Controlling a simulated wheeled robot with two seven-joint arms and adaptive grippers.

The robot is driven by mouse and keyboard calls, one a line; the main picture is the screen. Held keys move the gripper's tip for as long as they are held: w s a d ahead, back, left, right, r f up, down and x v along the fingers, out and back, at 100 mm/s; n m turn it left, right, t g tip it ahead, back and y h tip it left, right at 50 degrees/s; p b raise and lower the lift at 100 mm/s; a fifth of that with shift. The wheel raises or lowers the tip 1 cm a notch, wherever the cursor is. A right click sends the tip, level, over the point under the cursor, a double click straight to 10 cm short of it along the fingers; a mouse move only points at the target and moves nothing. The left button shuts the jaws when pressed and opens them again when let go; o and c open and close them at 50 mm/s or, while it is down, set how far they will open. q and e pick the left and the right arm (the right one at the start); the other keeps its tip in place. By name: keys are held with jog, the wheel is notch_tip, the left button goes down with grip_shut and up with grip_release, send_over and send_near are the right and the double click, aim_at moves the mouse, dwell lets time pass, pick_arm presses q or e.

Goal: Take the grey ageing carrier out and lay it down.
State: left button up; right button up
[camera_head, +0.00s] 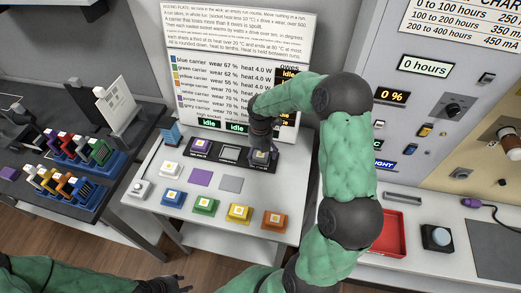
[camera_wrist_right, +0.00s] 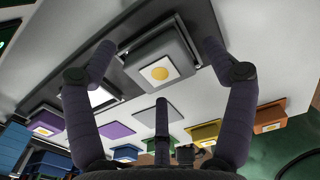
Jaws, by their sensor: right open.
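The grey carrier (camera_wrist_right: 158,52), a square block with a yellow round LED on a white chip, sits in the right-hand socket of the dark ageing plate (camera_head: 216,154). My right gripper (camera_head: 262,150) is directly over that socket and hides much of the carrier in the head view. In the right wrist view, the fingers of my right gripper (camera_wrist_right: 160,52) are apart, one on each side of the carrier. A flat grey pad (camera_head: 231,184) lies bare on the table. My left gripper (camera_head: 165,285) is low at the bottom edge, away from the table; its finger opening is unclear.
A purple carrier (camera_head: 200,146) is in the left socket; the middle socket (camera_head: 229,153) is empty. White (camera_head: 171,168), blue (camera_head: 173,199), green (camera_head: 207,205), yellow (camera_head: 239,213) and orange (camera_head: 274,220) carriers stand on the table. A bare purple pad (camera_head: 201,177) lies beside the grey one.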

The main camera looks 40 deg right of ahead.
aim_at(260, 154)
jog(key=c, duration=1.5)
jog(key=shift+r+p, duration=1.5)
jog(key=shift+p, duration=0.2)
jog(key=shift+r+p, duration=0.5)
jog(key=shift+p, duration=0.15)
